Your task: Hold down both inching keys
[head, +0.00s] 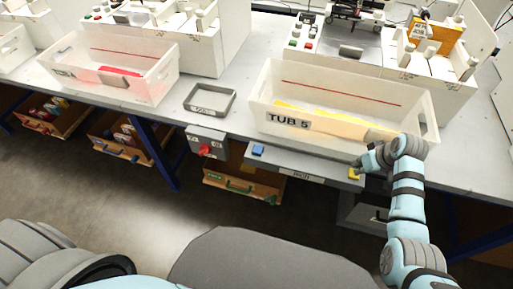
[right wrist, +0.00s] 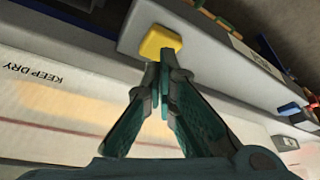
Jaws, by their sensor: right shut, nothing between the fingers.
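A yellow key (head: 354,174) and a blue key (head: 258,151) sit at opposite ends of a grey bar on the table's front edge, with a small label between them. My right gripper (head: 361,163) is shut and empty, right at the yellow key. In the right wrist view, its fingertips (right wrist: 163,68) are beside the yellow key (right wrist: 160,43); I cannot tell whether they touch it or whether it is pressed. The blue key (right wrist: 289,109) shows at the right there, with no gripper near it. My left gripper is not in view.
A white tub (head: 350,141) marked TUB 5 stands behind the bar, close to my right wrist. A grey box with a red knob (head: 207,149) hangs left of the blue key. A small grey tray (head: 209,113) and another tub (head: 165,68) stand further left.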

